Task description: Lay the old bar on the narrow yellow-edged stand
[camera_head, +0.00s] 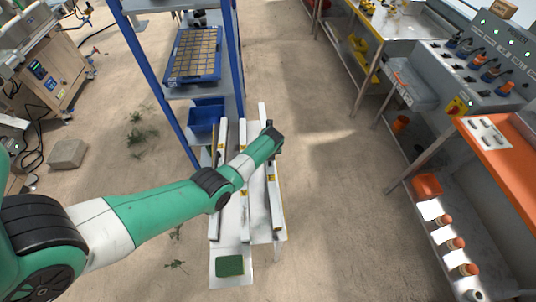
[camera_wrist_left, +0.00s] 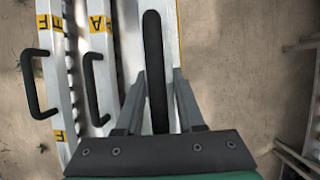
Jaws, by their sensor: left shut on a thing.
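My left gripper (camera_wrist_left: 157,74) has its two fingers either side of a black handle (camera_wrist_left: 154,40) on a pale bar (camera_wrist_left: 128,30) and is shut on it. In the head view the wrist hides the fingers, and this bar (camera_head: 273,195) is the rightmost of the long bars. Yellow marks show at the held bar's edge. I cannot tell the narrow yellow-edged stand apart from what lies under the bars. My right gripper is out of view.
A white surface (camera_head: 218,280) with a green pad (camera_head: 230,265) lies at the near end of the bars. A blue-post rack (camera_head: 240,60) with a seed tray (camera_head: 194,55) and blue bin (camera_head: 206,118) stands behind.

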